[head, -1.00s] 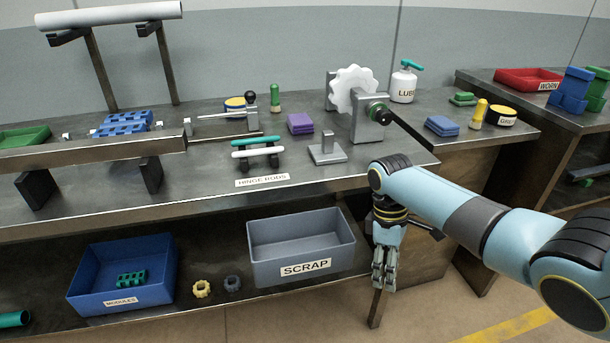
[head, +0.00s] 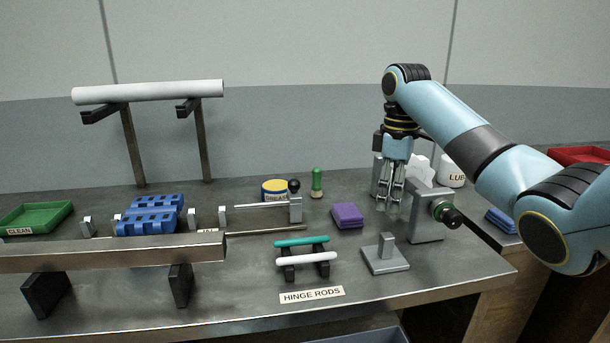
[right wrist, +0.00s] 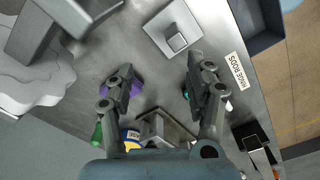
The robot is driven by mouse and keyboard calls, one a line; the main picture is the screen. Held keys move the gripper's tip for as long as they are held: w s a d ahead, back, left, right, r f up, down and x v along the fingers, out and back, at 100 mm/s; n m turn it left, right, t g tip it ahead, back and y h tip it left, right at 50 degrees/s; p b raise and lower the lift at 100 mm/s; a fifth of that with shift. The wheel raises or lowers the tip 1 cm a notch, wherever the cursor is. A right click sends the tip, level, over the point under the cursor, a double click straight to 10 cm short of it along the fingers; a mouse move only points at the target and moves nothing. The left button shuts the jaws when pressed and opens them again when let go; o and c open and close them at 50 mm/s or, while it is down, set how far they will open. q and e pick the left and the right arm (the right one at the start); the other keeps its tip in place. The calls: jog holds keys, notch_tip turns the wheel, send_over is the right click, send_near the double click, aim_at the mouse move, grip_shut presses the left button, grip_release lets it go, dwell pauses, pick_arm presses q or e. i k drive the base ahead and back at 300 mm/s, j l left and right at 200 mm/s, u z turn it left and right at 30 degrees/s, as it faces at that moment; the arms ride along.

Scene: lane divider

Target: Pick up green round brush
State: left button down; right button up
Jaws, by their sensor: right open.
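The green round brush (head: 317,183) stands upright at the back of the bench, its green handle up, between the grease tin and the purple block. In the right wrist view a green piece that looks like the brush (right wrist: 97,134) shows at lower left, partly hidden by my finger. My right gripper (head: 390,207) points down above the bench, to the right of the brush and apart from it. In the right wrist view the right gripper (right wrist: 160,75) has its fingers spread with nothing between them. My left gripper is out of view.
The grease tin (head: 273,190) and a clamp post (head: 296,206) stand left of the brush. The metal post (head: 385,251) is in front.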

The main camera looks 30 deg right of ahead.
aim_at(316, 193)
jog(key=i, duration=1)
